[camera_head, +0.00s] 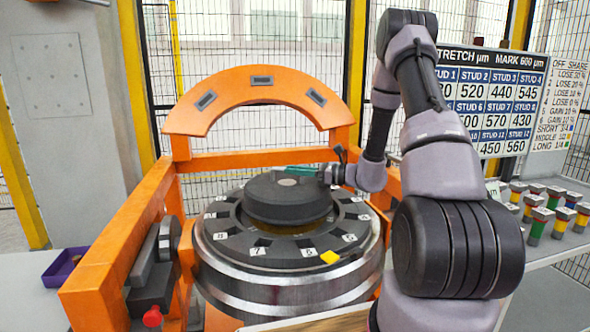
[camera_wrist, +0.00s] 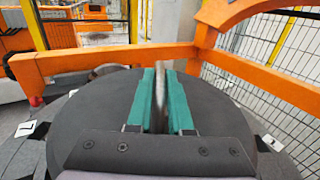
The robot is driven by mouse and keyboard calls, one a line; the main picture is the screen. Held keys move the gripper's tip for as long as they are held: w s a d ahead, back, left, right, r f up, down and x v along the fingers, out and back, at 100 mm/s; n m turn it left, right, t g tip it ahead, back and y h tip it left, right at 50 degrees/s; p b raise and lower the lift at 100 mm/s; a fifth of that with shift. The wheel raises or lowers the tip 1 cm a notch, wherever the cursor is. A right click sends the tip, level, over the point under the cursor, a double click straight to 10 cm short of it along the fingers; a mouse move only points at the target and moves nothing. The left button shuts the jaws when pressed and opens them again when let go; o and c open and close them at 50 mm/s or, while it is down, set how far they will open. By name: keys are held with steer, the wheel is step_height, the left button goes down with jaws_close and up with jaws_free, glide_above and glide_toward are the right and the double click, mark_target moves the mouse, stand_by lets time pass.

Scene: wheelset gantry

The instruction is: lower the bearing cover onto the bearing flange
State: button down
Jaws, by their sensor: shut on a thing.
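The bearing cover (camera_head: 287,202) is a dark grey, thick round disc over the middle of the bearing flange (camera_head: 232,243). The flange is a dark ring with numbered white labels on top of a shiny metal body. My gripper (camera_head: 298,171) is at the top of the cover, coming in from the right. In the wrist view, its green fingers (camera_wrist: 160,100) are shut on a thin upright grip on the cover (camera_wrist: 95,108). The cover hides the flange's centre. I cannot tell whether a small gap lies between cover and flange.
An orange gantry (camera_head: 262,85) arches behind the flange, with side beams left and right. A purple tray (camera_head: 65,267) is at left. Several coloured studs (camera_head: 540,222) stand on the right table, below a number board (camera_head: 490,100).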

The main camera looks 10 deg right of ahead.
mark_target(300, 183)
steer(key=shift+f, duration=2.1)
steer(key=c, duration=0.8)
jaws_free()
steer(key=shift+o, duration=0.2)
steer(key=v, duration=1)
steer(key=shift+s+d, duration=0.2)
steer(key=shift+d, duration=0.15)
